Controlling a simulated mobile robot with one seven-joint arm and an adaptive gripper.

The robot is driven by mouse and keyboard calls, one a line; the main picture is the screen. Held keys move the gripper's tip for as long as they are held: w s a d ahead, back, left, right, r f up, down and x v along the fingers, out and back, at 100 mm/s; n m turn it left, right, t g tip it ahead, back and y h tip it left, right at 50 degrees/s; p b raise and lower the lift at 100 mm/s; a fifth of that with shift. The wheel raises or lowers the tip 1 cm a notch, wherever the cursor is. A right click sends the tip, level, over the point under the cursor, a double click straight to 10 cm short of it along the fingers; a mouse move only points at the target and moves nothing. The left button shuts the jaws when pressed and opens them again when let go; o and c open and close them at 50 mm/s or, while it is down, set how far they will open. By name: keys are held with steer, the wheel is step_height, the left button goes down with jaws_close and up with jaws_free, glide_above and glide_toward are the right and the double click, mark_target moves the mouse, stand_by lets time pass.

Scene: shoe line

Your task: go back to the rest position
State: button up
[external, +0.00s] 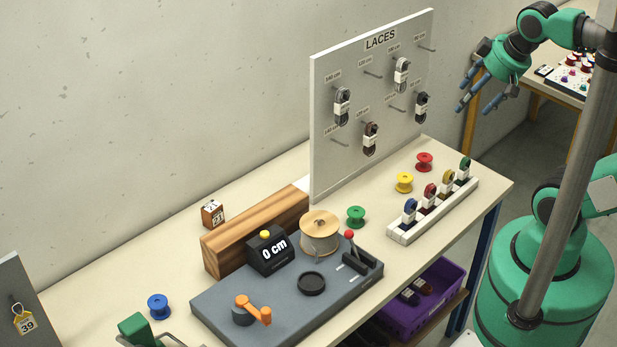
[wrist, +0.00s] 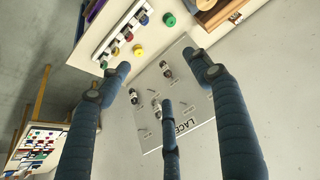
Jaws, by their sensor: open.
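My gripper (external: 484,88) is raised at the upper right in the external view, to the right of the LACES board and above the table. Its blue fingers are spread apart with nothing between them. In the wrist view the three open fingers of my gripper (wrist: 160,85) reach over the scene, and the board (wrist: 188,110) shows beyond them. The grey LACES board (external: 335,160) stands upright on the table (external: 450,175) and carries several laces on pegs. My gripper is apart from the board and the table.
Loose red (external: 424,161), yellow (external: 404,182), green (external: 356,216) and blue (external: 158,306) spools stand on the table. A grey measuring unit (external: 225,300) reads 0 cm. A purple bin (external: 440,290) sits below. A second table (external: 547,55) stands behind my arm.

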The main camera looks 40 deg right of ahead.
step_height(320, 180, down, 8)
steer(key=b, duration=0.8)
steer(key=shift+f, duration=0.25)
